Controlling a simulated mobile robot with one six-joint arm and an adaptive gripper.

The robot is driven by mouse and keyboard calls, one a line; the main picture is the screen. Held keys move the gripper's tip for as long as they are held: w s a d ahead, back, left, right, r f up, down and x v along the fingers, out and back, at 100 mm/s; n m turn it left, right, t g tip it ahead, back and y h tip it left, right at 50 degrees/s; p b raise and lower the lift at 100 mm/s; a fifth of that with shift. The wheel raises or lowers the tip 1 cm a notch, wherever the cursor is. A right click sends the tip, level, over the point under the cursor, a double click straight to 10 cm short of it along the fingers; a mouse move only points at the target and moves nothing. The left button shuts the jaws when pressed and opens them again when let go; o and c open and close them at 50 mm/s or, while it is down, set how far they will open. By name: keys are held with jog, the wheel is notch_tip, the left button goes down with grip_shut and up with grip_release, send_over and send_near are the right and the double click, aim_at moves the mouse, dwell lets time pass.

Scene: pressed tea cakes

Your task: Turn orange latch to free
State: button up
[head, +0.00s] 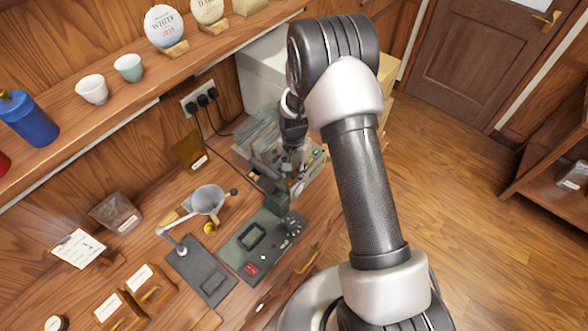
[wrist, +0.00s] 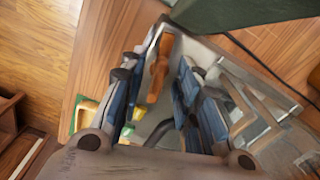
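The orange latch (wrist: 159,70) shows in the wrist view as a narrow upright bar on a pale grey housing (wrist: 205,50). My gripper (wrist: 160,78) is open, with a blue-padded finger on each side of the latch. A gap shows between the latch and the right finger; the left finger is close beside it, and I cannot tell whether they touch. In the head view my gripper (head: 291,150) is low over the back right part of the counter, and I cannot make out the latch there.
Clear panels (wrist: 262,110) are close to the right finger. Cups and a blue bottle (head: 28,119) stand on the shelf.

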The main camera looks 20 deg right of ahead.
grip_shut()
dwell(0.4)
jog(key=shift+f+m+b, duration=0.15)
jog(key=shift+m+b, duration=0.5)
jog(key=shift+m, duration=0.85)
